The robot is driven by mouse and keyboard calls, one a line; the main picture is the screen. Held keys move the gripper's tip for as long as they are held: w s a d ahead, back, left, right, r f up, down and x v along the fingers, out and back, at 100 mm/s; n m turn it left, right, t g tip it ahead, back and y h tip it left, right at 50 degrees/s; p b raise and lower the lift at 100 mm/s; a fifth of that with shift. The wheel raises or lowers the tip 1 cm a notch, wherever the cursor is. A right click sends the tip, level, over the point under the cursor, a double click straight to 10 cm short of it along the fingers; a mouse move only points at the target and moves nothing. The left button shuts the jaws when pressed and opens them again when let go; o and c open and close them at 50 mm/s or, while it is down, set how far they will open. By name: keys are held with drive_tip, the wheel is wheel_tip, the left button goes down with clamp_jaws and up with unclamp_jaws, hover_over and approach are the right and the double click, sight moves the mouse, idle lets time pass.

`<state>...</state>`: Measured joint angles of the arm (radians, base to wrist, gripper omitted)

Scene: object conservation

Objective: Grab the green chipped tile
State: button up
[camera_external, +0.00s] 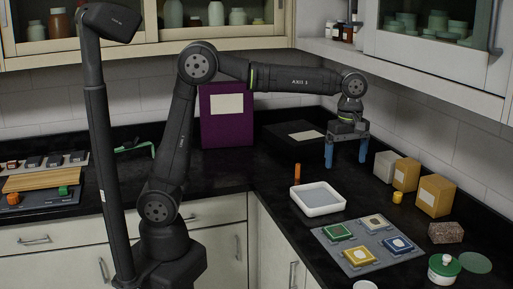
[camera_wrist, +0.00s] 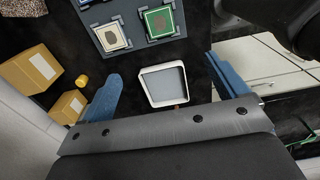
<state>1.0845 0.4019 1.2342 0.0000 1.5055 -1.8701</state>
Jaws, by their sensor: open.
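The green tile (camera_external: 337,232) sits in the back left place of a grey tile board on the dark counter. In the wrist view the green tile (camera_wrist: 159,22) has a brown patch on its face, at the top of the picture. My gripper (camera_external: 346,154) points down, its blue fingers apart and empty, above the counter behind the white tray. In the wrist view my gripper (camera_wrist: 168,85) spans the tray and is well short of the tile. Whether the tile touches its holder on all sides cannot be told.
The grey board (camera_external: 365,243) also holds a pale, a yellow and a blue tile. A white tray (camera_external: 318,212) lies between board and gripper. Boxes (camera_external: 434,195) and a yellow cylinder (camera_external: 397,198) stand at right. An orange cylinder (camera_external: 297,174) stands behind the tray. A green-lidded jar (camera_external: 443,268) is at front right.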

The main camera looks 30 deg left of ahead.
drive_tip(key=s+a+f+m+t+h, duration=0.4)
drive_tip(key=f+m, duration=0.3)
drive_tip(key=m, duration=1.1)
approach(338, 230)
drive_tip(key=shift+w+d+f+g+y, duration=0.1)
drive_tip(key=shift+w+f+g+y, duration=0.15)
drive_tip(key=shift+f, duration=0.35)
drive_tip(key=shift+w+d+f+g+y, duration=0.15)
drive_tip(key=shift+w+f, duration=0.25)
drive_tip(key=shift+f, duration=0.2)
drive_tip(key=shift+d+x, duration=0.2)
drive_tip(key=shift+x, duration=1.1)
drive_tip(key=shift+d+x, duration=0.2)
drive_tip(key=shift+x, duration=1.1)
drive_tip(key=shift+s+r, duration=0.1)
drive_tip(key=shift+c, duration=0.2)
drive_tip(key=c, duration=1.1)
